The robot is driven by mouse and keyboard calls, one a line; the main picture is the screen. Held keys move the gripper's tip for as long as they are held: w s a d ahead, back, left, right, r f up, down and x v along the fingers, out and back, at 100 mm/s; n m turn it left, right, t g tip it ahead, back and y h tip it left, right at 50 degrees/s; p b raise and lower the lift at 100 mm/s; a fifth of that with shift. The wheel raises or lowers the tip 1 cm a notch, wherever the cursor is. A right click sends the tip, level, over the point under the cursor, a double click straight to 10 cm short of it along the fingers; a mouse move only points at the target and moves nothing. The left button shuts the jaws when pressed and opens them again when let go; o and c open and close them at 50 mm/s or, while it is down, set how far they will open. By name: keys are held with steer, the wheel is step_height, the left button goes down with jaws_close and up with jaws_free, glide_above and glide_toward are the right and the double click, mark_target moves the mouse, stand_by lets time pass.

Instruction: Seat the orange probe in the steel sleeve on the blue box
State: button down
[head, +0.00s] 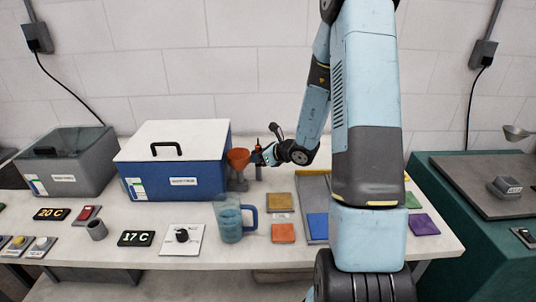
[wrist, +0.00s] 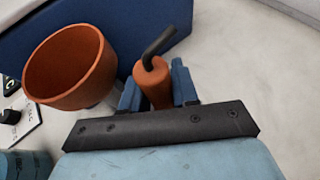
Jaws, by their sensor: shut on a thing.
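The orange probe (wrist: 153,84), with a bent dark top, is between the two blue fingers of my gripper (wrist: 157,92), which is shut on it. In the head view my gripper (head: 259,155) holds the probe (head: 258,145) just right of the blue box (head: 172,181), beside an orange funnel. The blue box has a white lid with a black handle and stands on the white table. I cannot make out the steel sleeve on the box in either view. The probe's lower end is hidden in the wrist view.
The orange funnel (head: 238,158) stands close beside my gripper and looms large in the wrist view (wrist: 72,65). A blue jug (head: 230,220) stands in front. A grey box (head: 67,160) is at the left. Coloured tiles lie on the table's right part.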

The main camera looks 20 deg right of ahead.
steer(key=c, duration=1.1)
jaws_free()
